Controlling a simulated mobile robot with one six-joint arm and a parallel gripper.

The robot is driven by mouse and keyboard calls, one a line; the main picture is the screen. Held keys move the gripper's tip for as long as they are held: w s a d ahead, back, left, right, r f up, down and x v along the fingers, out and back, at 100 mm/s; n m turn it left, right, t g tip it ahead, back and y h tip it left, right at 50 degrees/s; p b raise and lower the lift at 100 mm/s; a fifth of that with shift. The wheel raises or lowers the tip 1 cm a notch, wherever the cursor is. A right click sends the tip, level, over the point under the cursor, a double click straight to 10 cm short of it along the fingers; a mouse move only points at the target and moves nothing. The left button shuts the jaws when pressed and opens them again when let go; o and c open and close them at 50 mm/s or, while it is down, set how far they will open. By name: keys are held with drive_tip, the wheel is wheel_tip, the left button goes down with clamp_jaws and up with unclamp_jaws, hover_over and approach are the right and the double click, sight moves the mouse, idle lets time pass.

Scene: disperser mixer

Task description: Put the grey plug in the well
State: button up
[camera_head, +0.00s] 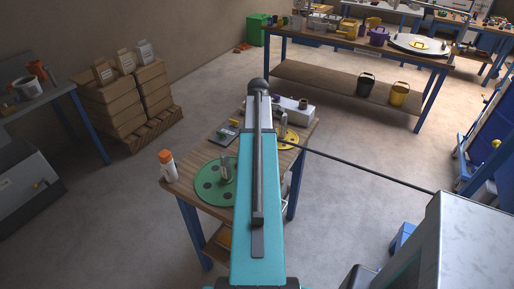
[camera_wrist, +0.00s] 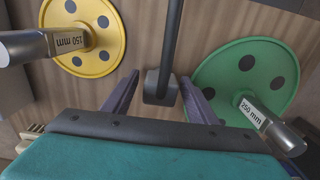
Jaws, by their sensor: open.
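My gripper (camera_wrist: 159,78) is open in the wrist view, its two dark purple fingers apart above the wooden table (camera_head: 172,186). A dark grey block (camera_wrist: 157,90) on a long dark rod shows between the fingers. I cannot tell whether it is the grey plug or how far below the fingers it is; no contact is clear. A dark grey plate (camera_head: 218,137) with small green and yellow pieces lies on the table in the head view, left of my teal arm. I cannot identify the well in either view. My arm hides the middle of the table.
An orange-capped bottle (camera_head: 167,167) stands at the left edge. A white box (camera_head: 297,108) stands at the back.

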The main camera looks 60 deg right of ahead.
drive_tip(key=shift+r+b, duration=0.95)
drive_tip(key=shift+r, duration=4.25)
